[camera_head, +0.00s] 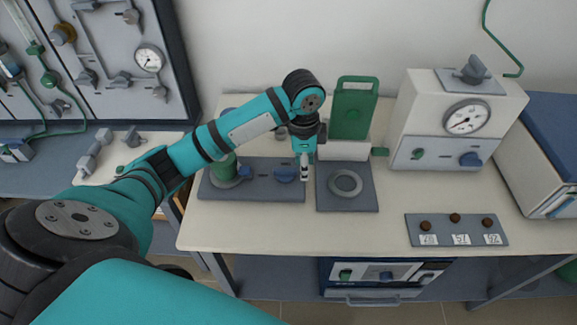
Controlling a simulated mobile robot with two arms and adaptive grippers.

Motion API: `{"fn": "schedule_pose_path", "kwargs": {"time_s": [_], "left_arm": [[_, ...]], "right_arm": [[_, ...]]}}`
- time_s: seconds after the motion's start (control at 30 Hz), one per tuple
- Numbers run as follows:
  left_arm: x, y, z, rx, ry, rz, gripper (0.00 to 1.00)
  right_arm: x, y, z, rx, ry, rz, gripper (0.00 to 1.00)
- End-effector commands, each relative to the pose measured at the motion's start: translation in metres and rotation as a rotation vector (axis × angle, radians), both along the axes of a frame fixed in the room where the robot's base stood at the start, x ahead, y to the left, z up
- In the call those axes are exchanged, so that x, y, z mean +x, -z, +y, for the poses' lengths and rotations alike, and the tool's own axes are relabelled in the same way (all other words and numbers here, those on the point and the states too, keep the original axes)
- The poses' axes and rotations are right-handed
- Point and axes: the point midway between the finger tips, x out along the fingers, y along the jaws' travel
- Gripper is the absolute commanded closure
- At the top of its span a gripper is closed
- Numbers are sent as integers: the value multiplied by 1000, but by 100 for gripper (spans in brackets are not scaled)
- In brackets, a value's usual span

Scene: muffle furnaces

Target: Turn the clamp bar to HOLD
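My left arm reaches in from the left, and its gripper (305,168) points down over the bench, by the right end of a grey base plate (262,193). The fingers look close together, but are too small to show whether they are open or shut. A blue handle (286,174) sits on this plate just left of the fingertips; contact cannot be judged. It may be the clamp bar, but no HOLD mark is readable. A green cylinder (224,168) and a smaller blue part (245,172) are further left, partly behind my arm. My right gripper is out of view.
Right of the gripper stands a unit with a green upright panel (353,110) and a ring (345,183) on its plate. A white box with a gauge (466,118) is further right. A labelled grey strip (457,230) lies in front. The bench's front middle is clear.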

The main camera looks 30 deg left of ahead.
Motion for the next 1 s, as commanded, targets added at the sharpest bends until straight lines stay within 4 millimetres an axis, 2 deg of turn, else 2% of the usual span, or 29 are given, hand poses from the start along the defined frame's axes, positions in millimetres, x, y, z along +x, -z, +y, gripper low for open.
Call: {"fn": "schedule_pose_path", "kwargs": {"time_s": [0.03, 0.1, 0.2, 0.3, 0.37, 0.47, 0.57, 1.0], "left_arm": [[13, -24, 20, 21, -1, 5, 62], [21, -48, 39, 31, 3, 24, 62], [27, -74, 58, 34, 3, 43, 62], [29, -87, 67, 31, 3, 53, 62], [29, -88, 70, 30, 3, 56, 62], [28, -80, 70, 29, 3, 59, 62], [28, -65, 69, 28, 3, 61, 62], [27, 31, 69, 29, 3, 59, 62]], "right_arm": [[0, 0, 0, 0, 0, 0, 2], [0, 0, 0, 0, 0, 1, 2], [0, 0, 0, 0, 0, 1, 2], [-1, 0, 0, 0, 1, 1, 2], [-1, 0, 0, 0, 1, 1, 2], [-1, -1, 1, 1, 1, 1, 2], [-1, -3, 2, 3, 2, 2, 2], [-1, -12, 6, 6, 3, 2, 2]]}}
